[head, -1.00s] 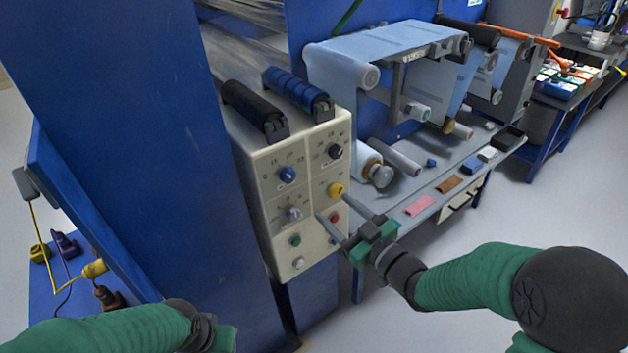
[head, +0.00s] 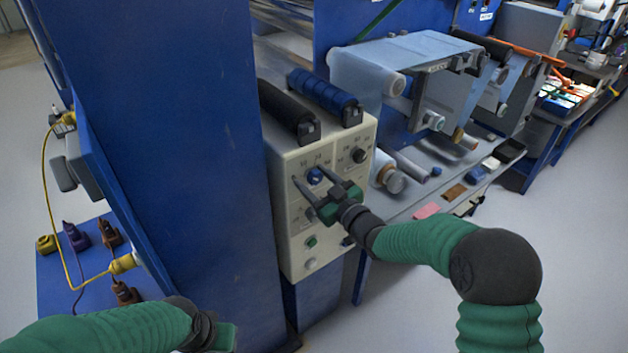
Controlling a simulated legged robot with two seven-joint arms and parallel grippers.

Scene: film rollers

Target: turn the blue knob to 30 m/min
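The blue knob (head: 315,174) is on the upper left of the cream control panel (head: 296,250), under a printed number scale. Its pointer is too small to read. My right gripper (head: 308,174) is in front of the panel, its two fingers apart and pointing at it. The fingertips lie around the blue knob in the picture; I cannot tell whether they touch it. The gripper body hides the middle of the panel. My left gripper (head: 226,338) is low at the bottom edge, away from the panel; its fingers cannot be made out.
A black knob (head: 358,155) sits at the panel's upper right, a green button (head: 311,242) lower down. A black roller (head: 287,110) and a blue roller (head: 325,97) lie on top of the box. A big blue machine wall (head: 185,150) stands left of the panel.

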